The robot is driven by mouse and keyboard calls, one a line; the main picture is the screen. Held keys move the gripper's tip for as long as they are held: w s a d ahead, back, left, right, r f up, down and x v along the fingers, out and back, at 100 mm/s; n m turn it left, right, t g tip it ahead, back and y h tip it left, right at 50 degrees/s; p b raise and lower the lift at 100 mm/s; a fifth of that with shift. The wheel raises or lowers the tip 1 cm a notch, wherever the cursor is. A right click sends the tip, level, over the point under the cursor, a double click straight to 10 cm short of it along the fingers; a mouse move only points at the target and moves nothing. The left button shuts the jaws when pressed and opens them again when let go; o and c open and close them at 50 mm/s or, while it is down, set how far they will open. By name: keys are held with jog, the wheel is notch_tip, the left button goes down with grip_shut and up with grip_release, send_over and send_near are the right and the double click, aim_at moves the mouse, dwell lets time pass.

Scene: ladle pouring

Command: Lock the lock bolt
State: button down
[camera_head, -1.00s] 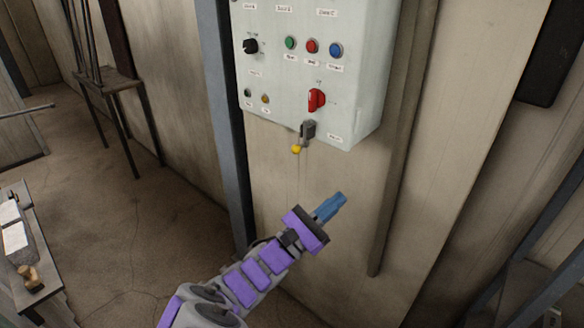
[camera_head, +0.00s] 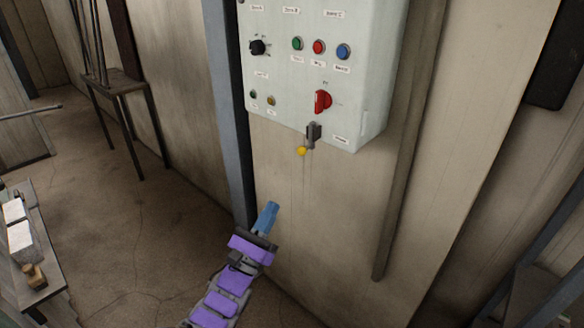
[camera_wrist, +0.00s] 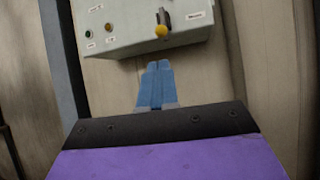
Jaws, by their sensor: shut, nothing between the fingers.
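The lock bolt shows as a dark grey bracket (camera_head: 313,135) with a yellow ball knob (camera_head: 301,151) at the bottom edge of the pale control box (camera_head: 360,120). In the wrist view the yellow knob (camera_wrist: 160,31) and the grey bracket (camera_wrist: 164,17) are near the top, above my fingertips. My gripper (camera_head: 269,206) has blue fingers, shut and empty. It is below and left of the bolt in the head view, apart from it. In the wrist view the shut fingers (camera_wrist: 158,66) point up toward the box.
The box carries a red rotary switch (camera_head: 322,101), a black knob (camera_head: 257,47) and several coloured buttons. A blue-grey post (camera_head: 228,110) stands left of the box. A small table (camera_head: 35,275) is at lower left. The wall below the box is bare.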

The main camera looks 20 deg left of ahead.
jog(key=b+x, duration=0.2)
jog(key=x, duration=1)
jog(key=shift+w+r+b, duration=0.25)
jog(key=shift+w+b, duration=0.05)
jog(key=shift+b, duration=0.1)
